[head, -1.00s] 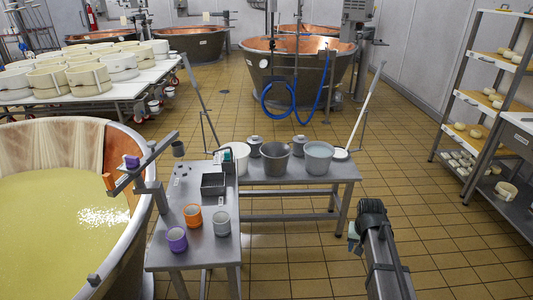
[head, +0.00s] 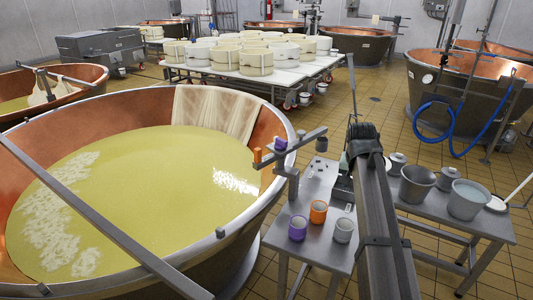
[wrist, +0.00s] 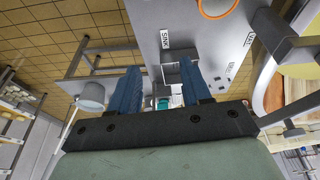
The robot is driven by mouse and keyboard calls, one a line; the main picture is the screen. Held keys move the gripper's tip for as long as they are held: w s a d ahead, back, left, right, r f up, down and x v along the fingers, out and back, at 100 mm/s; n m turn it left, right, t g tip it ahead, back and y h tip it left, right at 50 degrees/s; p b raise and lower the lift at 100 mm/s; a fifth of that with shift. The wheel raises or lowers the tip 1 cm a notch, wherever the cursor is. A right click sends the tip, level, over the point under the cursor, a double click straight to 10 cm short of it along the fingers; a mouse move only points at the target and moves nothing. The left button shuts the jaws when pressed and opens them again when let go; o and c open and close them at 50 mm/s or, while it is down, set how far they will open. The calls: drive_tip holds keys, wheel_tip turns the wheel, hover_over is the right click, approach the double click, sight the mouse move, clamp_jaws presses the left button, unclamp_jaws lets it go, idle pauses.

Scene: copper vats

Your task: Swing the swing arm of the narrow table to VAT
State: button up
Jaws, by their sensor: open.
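The narrow table (head: 325,250) is a grey metal table beside the large vat (head: 240,235). Its swing arm (head: 302,145) is a grey bar on a post, with an orange end over the vat rim, a purple block on top and a dark cup at the far end. In the wrist view, the post and arm (wrist: 285,45) show at right, near a VAT label (wrist: 248,40). A SINK label (wrist: 167,40) is further left. My gripper (wrist: 160,66) is open and empty, its blue fingers apart from the swing arm. In the head view, my arm hides the fingers.
Purple (head: 298,228), orange (head: 318,212) and grey (head: 343,230) cups stand on the narrow table's near part. A second table at right holds buckets (head: 468,199). A cheese table (head: 245,75) stands behind. Tiled floor is open beyond the narrow table.

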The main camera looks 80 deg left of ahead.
drive_tip(key=s+a+r+n, duration=0.1)
drive_tip(key=s+a+r, duration=0.3)
drive_tip(key=s, duration=0.2)
drive_tip(key=s+a+r, duration=0.4)
drive_tip(key=s, duration=0.3)
drive_tip(key=n+y, duration=0.1)
drive_tip(key=n, duration=0.1)
approach(257, 149)
drive_tip(key=shift+g+y, duration=0.3)
drive_tip(key=x, duration=1.2)
drive_tip(key=shift+w+d, duration=0.3)
clamp_jaws()
